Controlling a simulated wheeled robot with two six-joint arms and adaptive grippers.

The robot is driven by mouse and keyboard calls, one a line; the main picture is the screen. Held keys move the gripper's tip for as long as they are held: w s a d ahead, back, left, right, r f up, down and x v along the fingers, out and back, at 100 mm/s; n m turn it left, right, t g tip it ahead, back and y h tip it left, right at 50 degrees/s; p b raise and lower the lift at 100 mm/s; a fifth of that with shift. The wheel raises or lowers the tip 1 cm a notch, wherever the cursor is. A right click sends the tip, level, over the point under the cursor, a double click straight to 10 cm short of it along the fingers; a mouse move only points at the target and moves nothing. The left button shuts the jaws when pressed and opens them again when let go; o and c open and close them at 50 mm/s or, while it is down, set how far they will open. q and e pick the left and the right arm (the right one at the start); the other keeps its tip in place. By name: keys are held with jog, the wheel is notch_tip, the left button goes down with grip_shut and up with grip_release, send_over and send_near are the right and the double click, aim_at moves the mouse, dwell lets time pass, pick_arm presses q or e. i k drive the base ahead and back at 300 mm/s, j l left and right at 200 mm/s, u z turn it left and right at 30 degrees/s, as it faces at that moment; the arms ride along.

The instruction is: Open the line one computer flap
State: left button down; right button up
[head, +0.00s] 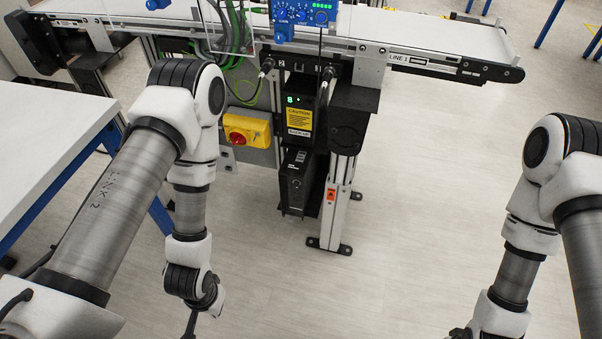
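The line one conveyor (440,65) carries a "LINE 1" label on its side rail. Under it, a black computer tower (293,182) stands on a low bracket beside the conveyor's aluminium leg. I cannot make out its flap or whether it is open. Above the tower sits a black unit (300,120) with a yellow caution label and a small green display. My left gripper (190,325) is at the bottom edge, mostly cut off, well short of the tower. My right gripper (460,332) barely shows at the bottom right, far from the tower. Neither gripper's fingers can be read.
A yellow box with a red rotary switch (243,132) is left of the computer, beneath green cables (230,45). A blue control panel (303,12) is above. A white table (40,140) with blue legs stands at the left. The floor (420,190) in front and to the right is clear.

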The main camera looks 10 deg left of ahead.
aim_at(285, 212)
jog(key=i+l+u, duration=0.6)
jog(key=i+l, duration=0.15)
jog(key=i, duration=0.05)
